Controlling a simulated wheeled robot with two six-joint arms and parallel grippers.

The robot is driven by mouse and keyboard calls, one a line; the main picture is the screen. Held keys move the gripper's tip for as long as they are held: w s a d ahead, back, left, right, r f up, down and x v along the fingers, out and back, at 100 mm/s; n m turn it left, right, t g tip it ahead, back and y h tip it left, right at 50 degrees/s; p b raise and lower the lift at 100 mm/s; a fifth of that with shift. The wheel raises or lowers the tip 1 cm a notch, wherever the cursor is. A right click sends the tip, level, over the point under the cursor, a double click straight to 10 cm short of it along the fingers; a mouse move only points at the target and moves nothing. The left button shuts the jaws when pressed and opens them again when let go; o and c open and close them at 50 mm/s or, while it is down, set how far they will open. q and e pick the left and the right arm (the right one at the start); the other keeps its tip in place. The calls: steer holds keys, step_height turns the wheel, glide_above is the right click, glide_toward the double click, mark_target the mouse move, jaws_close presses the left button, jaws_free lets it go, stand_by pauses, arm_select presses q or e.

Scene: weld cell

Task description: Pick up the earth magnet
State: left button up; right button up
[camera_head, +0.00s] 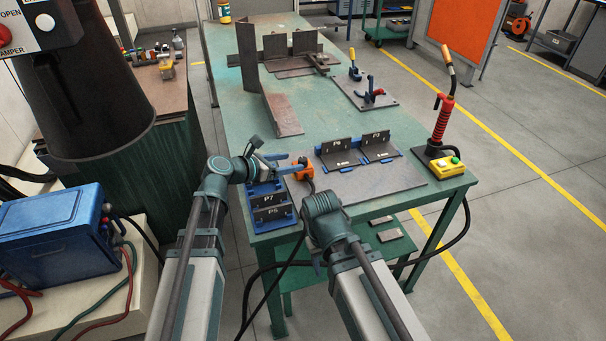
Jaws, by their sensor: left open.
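An orange block, which looks like the earth magnet (304,172), sits on the near part of the green table, just above my right wrist in the picture. A dark lead shows at its lower right side. My left gripper (288,164) reaches in from the left, its fingers pointing right at the orange block. It is open, with its fingertips at or very near the block; I cannot tell whether they touch it. My right arm's wrist (325,207) is in front of the table's near edge. Its fingers cannot be made out.
A red-handled torch (444,118) and yellow button box (447,168) stand at the right corner.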

mark_target(306, 159)
arm_select(q)
steer(key=shift+b+x, duration=0.4)
steer(key=shift+x, duration=1.25)
steer(key=shift+d, duration=0.1)
steer(key=b+x, duration=0.1)
steer(key=x, duration=0.4)
steer(key=shift+s+d+r+b, duration=0.1)
steer(key=shift+d+b, duration=0.15)
steer(key=shift+b, duration=0.05)
steer(key=shift+r, duration=0.1)
steer(key=shift+s, duration=0.1)
jaws_close()
steer(key=shift+s, duration=0.1)
